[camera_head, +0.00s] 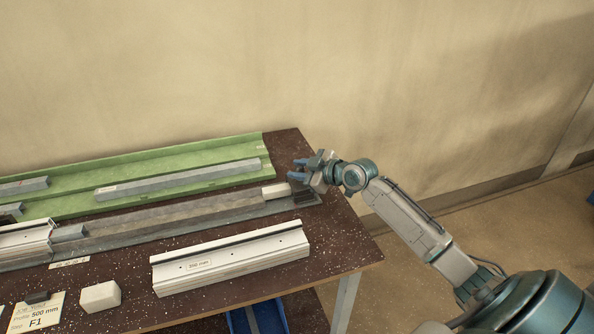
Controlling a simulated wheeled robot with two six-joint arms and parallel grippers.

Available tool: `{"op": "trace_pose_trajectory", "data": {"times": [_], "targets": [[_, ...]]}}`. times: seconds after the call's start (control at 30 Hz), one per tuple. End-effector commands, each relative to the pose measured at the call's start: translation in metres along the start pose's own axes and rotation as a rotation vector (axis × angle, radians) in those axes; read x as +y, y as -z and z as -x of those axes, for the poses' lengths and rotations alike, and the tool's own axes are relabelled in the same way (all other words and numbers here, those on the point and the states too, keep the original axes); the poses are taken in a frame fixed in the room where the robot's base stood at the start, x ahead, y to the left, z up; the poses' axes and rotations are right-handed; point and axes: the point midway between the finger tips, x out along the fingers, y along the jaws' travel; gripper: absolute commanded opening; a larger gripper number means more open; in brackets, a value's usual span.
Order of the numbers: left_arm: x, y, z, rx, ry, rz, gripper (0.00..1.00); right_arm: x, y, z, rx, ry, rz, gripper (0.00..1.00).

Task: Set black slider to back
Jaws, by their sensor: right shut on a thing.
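The black slider (305,198) is a small dark ribbed block at the right end of the long grey clamp rail (180,228), near the table's right edge. My right gripper (293,171) reaches in from the right, at the back of the slider, with its blue-tipped fingers pointing left. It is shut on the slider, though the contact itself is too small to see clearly. A pale block (275,190) sits on the rail just left of the slider. My left gripper is not in view.
A green tray (200,153) with grey bars lies along the back. A white profile (230,257) lies in front of the rail. A small white block (100,296) and a label card (38,312) are at the front left. The floor right of the table (320,262) is clear.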

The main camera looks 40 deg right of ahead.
Motion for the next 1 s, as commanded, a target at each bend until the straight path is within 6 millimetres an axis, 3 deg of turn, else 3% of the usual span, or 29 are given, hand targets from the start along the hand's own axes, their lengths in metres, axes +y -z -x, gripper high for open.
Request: {"op": "trace_pose_trajectory", "data": {"times": [0.03,0.07,0.17,0.57,1.0], "targets": [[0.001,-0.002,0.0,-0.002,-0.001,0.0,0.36,0.002,-0.001,0.0,-0.005,-0.003,0.004,0.0],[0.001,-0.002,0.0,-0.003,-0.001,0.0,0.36,0.002,-0.001,0.0,-0.005,-0.004,0.004,0.29],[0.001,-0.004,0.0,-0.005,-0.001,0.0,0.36,0.002,-0.001,0.0,-0.004,-0.003,0.004,0.49],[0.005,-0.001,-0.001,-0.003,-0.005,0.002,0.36,0.002,-0.001,0.005,-0.003,-0.003,0.005,0.49],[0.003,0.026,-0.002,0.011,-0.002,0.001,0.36,0.001,-0.003,0.056,-0.007,0.0,0.009,0.49]]}}
